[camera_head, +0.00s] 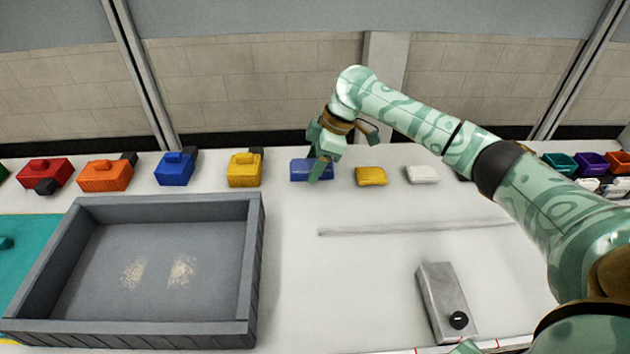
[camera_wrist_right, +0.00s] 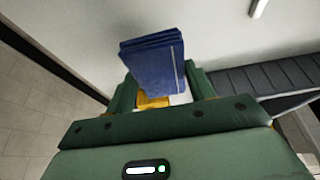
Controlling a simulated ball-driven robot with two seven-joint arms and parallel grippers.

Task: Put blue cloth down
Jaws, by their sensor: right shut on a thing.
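The folded blue cloth (camera_head: 300,171) is at the back of the white table, at the left end of a row of folded cloths. My right gripper (camera_head: 319,168) is over its right part, pointing down, and is shut on it. In the right wrist view the blue cloth (camera_wrist_right: 155,62) shows as a layered stack between the fingers (camera_wrist_right: 160,88). It is at or very close to the table surface; whether it touches is hard to tell. My left gripper is not in view.
A yellow cloth (camera_head: 371,176) and a white cloth (camera_head: 422,174) lie to the right. A large grey tray (camera_head: 255,245) fills the front left. A thin strip (camera_head: 415,229) and a grey box (camera_head: 447,300) lie in front.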

